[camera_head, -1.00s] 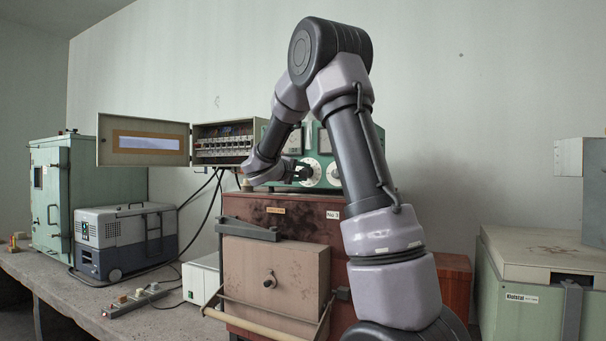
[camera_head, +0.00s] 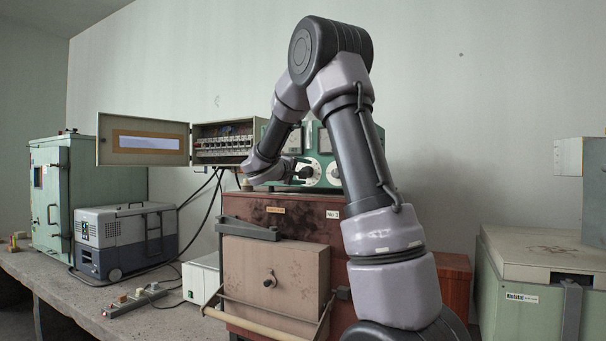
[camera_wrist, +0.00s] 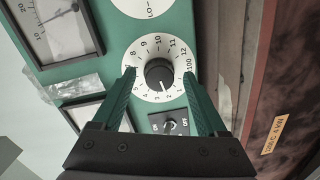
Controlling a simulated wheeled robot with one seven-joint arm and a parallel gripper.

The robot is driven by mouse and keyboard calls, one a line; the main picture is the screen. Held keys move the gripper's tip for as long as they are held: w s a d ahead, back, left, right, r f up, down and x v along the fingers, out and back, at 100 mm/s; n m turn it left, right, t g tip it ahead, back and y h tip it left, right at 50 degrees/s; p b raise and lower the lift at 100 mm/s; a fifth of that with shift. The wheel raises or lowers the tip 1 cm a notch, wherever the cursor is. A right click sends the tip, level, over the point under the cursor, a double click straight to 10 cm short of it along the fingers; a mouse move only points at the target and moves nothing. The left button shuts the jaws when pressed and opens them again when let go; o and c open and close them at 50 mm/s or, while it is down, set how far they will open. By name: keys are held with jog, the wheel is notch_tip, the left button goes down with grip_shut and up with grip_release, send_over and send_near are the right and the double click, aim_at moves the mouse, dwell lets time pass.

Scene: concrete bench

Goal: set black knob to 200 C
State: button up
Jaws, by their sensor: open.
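The black knob (camera_wrist: 159,74) sits at the centre of a white numbered dial (camera_wrist: 149,48) on a green panel in the wrist view. My gripper (camera_wrist: 158,71) is open, with one finger on each side of the knob over the dial's edges. The fingers appear apart from the knob. In the head view my gripper (camera_head: 300,173) is in front of the green control box (camera_head: 321,140), partly covering the dial.
A small toggle switch (camera_wrist: 171,125) lies just below the dial, between my fingers. Gauges (camera_wrist: 62,30) are at the left of the panel. The box stands on a brown furnace (camera_head: 235,208). An open fuse cabinet (camera_head: 223,142) is left of my arm.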

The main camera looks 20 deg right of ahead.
jog(key=f+v, duration=0.1)
jog(key=v, duration=0.9)
jog(key=shift+s+a+r, duration=0.25)
jog(key=shift+a+r, duration=0.05)
jog(key=shift+r, duration=0.1)
jog(key=s+d+f+m+g+y, duration=0.2)
jog(key=s+f+g+y, duration=0.1)
jog(key=s, duration=0.5)
jog(key=s+d+f+m+g+y, duration=0.2)
jog(key=s+d+f, duration=0.15)
jog(key=s, duration=0.55)
jog(key=s+a+f+m+t+y, duration=0.2)
jog(key=s+a+m+y, duration=0.2)
jog(key=s+a+y, duration=0.7)
jog(key=s+a, duration=0.2)
jog(key=a, duration=0.1)
jog(key=shift+s+a+f, duration=0.25)
jog(key=shift+a+f, duration=0.05)
jog(key=shift+a, duration=0.05)
